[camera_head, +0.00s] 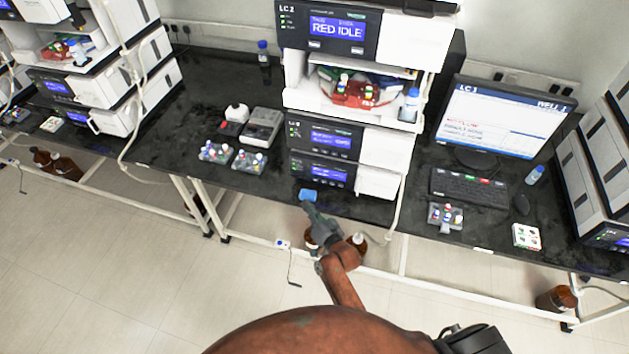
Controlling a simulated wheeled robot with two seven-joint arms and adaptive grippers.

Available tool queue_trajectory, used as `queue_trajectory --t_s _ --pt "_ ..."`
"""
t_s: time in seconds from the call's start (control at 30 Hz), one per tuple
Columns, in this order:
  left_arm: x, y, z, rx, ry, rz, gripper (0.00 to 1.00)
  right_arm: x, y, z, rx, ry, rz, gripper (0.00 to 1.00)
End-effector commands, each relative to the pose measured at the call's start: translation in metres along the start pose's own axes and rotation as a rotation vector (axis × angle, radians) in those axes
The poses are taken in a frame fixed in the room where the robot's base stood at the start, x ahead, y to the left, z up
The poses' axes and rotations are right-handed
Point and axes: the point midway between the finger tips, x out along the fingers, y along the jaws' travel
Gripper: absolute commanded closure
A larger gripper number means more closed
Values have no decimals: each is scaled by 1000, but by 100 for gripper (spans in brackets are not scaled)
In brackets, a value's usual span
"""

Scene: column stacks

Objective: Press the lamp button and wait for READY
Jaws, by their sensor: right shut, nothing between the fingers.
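The LC 2 stack (295,94) stands on the black bench in the middle. Its top module has a blue display (337,28) with large text that looks like "RED IDLE". Pale keys (315,44) sit under that display; I cannot tell which is the lamp button. Lower modules have smaller blue displays (331,140), too small to read. My right gripper (308,206) is shut and empty, at the bench's front edge below the stack, well apart from the top display. My left gripper is not in view.
A small blue object (307,195) lies at the bench edge by my right fingertips. A red tray (360,95) with bottles sits in the stack. A monitor (500,118) and keyboard (468,187) stand right, vial racks (216,152) left. Brown bottles (357,243) stand below the bench.

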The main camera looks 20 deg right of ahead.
Motion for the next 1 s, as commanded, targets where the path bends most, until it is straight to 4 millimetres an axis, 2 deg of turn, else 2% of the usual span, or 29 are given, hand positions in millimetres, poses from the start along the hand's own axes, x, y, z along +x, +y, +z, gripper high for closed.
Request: queue_trajectory --t_s 0.4,0.7,1.0 --pt "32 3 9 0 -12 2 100 39 30 -25 -2 1 0 100" --pt "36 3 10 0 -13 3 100 55 40 -40 0 0 0 100" --pt "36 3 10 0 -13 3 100 57 42 -42 0 0 0 100"
